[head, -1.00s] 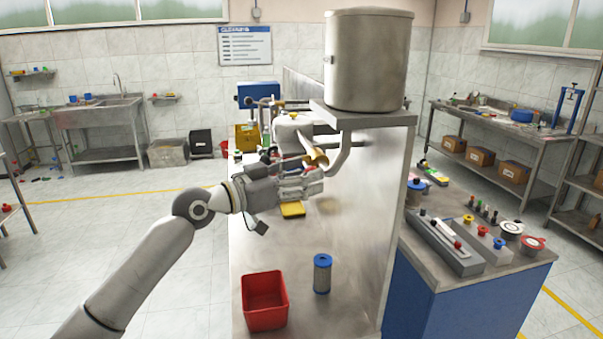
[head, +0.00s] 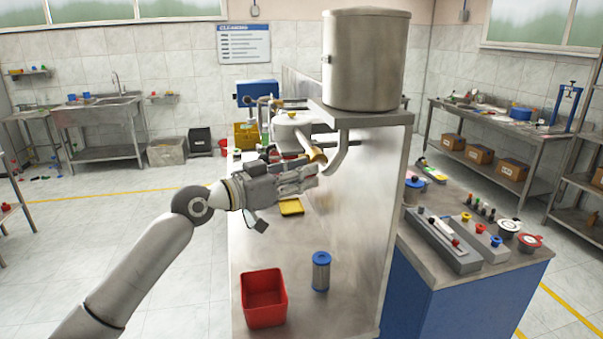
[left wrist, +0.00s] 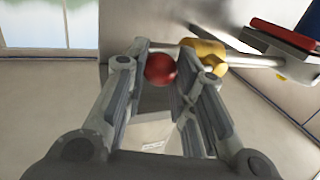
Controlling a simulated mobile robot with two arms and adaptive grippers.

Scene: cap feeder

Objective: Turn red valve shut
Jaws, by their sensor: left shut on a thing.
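The red valve knob (left wrist: 160,68) is a round red ball between my left gripper's fingers in the left wrist view. My left gripper (head: 308,176) is shut on it, beside the brass valve body (head: 316,154) under the steel tank (head: 366,60). In the left wrist view the left gripper (left wrist: 160,75) has a finger on each side of the ball. The brass body (left wrist: 205,53) is just right of it, on a metal pipe. My right gripper is not in view.
A red bin (head: 264,298) and a blue-capped grey cylinder (head: 321,272) stand on the steel bench below. A steel panel (head: 365,220) bounds the bench on the right. Open floor lies to the left.

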